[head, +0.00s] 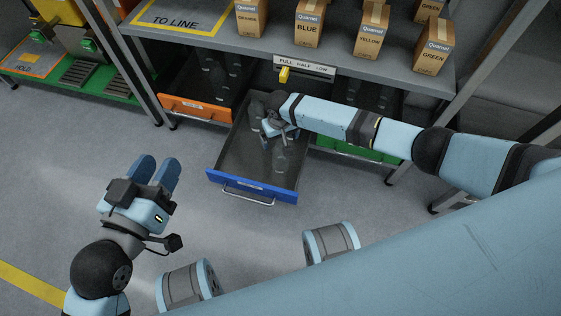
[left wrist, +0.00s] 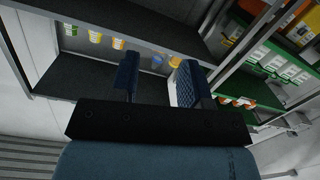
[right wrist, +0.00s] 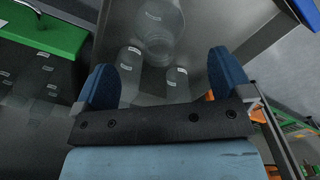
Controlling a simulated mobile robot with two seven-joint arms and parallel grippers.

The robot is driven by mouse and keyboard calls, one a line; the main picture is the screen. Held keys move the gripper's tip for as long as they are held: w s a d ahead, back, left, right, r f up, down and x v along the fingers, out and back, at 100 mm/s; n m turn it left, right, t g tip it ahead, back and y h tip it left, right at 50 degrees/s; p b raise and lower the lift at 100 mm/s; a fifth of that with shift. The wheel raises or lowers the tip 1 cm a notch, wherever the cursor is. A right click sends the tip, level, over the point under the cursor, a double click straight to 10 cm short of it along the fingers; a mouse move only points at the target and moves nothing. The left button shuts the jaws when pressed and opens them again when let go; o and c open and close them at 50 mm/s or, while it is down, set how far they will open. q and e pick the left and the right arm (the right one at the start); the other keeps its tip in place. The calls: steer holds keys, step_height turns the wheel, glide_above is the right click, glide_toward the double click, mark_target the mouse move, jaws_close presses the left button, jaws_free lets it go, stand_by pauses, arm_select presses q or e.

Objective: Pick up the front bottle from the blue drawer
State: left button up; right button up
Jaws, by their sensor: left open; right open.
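The blue drawer (head: 225,182) is pulled out below the shelf. The front bottle (head: 281,158), clear and upright, stands inside toward its blue front; the right wrist view shows it (right wrist: 160,32) beyond the fingertips. My right gripper (head: 279,136) is over the drawer, open, on the shelf side of this bottle and not closed around it. Other clear bottles (right wrist: 130,66) show between its fingers in the right wrist view, and part of the drawer's back is hidden by my arm. My left gripper (head: 156,172) is open and empty over the floor, left of the drawer.
An orange drawer (head: 195,108) with dark bottles is to the left and a green drawer (head: 350,153) to the right. The shelf above holds several cardboard boxes (head: 309,25). A shelf leg (head: 398,165) stands at right.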

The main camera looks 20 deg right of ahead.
mark_target(281, 148)
steer(key=shift+f, duration=0.5)
steer(key=f+b, duration=0.2)
steer(key=f, duration=0.1)
steer(key=f+b, duration=0.1)
steer(key=b, duration=0.1)
steer(key=shift+s+f, duration=0.3)
arm_select(q)
steer(key=shift+w+a+f+m+t+h, duration=0.15)
steer(key=shift+w+a+m+t, duration=0.15)
steer(key=shift+w+m, duration=0.25)
steer(key=shift+w+a+r+m+t+h, duration=0.15)
steer(key=shift+w+a+m+t, duration=0.2)
steer(key=shift+m, duration=0.3)
arm_select(e)
steer(key=c, duration=1.2)
arm_select(q)
steer(key=shift+d+f, duration=0.1)
arm_select(e)
steer(key=shift+r, duration=0.2)
steer(key=shift+c, duration=0.2)
